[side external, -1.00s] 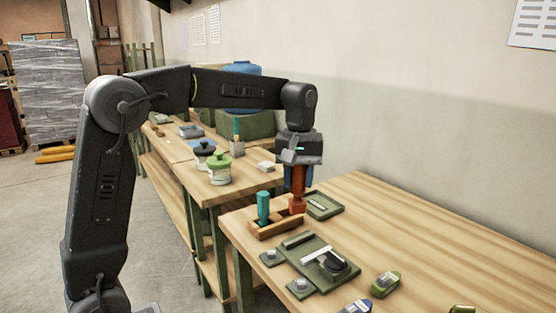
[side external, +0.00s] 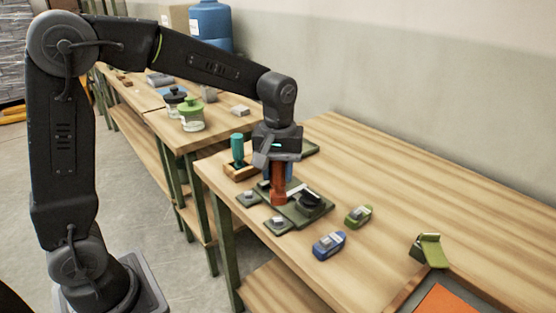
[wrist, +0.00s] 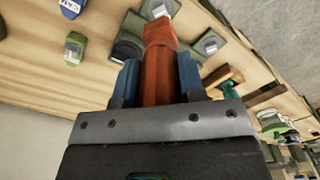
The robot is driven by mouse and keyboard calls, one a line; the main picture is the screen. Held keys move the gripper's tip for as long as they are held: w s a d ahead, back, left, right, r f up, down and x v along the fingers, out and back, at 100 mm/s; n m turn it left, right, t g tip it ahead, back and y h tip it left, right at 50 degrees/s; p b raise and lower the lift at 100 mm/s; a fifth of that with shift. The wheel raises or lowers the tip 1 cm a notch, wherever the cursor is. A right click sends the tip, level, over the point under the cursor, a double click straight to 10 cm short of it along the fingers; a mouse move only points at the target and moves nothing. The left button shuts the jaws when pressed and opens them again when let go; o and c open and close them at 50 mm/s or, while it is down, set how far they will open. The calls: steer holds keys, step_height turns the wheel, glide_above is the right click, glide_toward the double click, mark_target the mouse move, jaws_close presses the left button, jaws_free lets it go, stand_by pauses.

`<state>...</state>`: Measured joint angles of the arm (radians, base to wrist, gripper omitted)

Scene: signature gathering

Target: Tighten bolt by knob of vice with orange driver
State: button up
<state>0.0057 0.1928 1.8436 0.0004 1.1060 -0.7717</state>
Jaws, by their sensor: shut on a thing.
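My gripper (side external: 277,172) points down with its blue fingers shut on the orange driver (side external: 278,191). The driver is upright over the dark green vice plate (side external: 296,218) and hides part of it. The black vice knob (side external: 311,200) is just right of the driver. Small green pads with grey bolts lie beside the plate, one at the left (side external: 249,198) and one in front (side external: 277,223). In the wrist view the driver (wrist: 158,70) sits between both fingers, and a bolt pad (wrist: 210,42) shows right of it. Whether the driver's tip touches anything is hidden.
A teal driver (side external: 237,149) stands in a wooden holder (side external: 238,173) behind the plate at left. A blue vehicle-shaped item (side external: 329,245), a green one (side external: 358,215) and a green stand (side external: 429,250) are to the right.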

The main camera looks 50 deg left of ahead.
mark_target(278, 190)
steer(key=shift+f, duration=3.35)
steer(key=m, duration=0.6)
steer(key=shift+m, duration=0.4)
steer(key=m, duration=0.6)
steer(key=shift+r+n, duration=0.1)
steer(key=shift+n, duration=0.5)
steer(key=shift+r, duration=0.1)
steer(key=shift+r, duration=2.15)
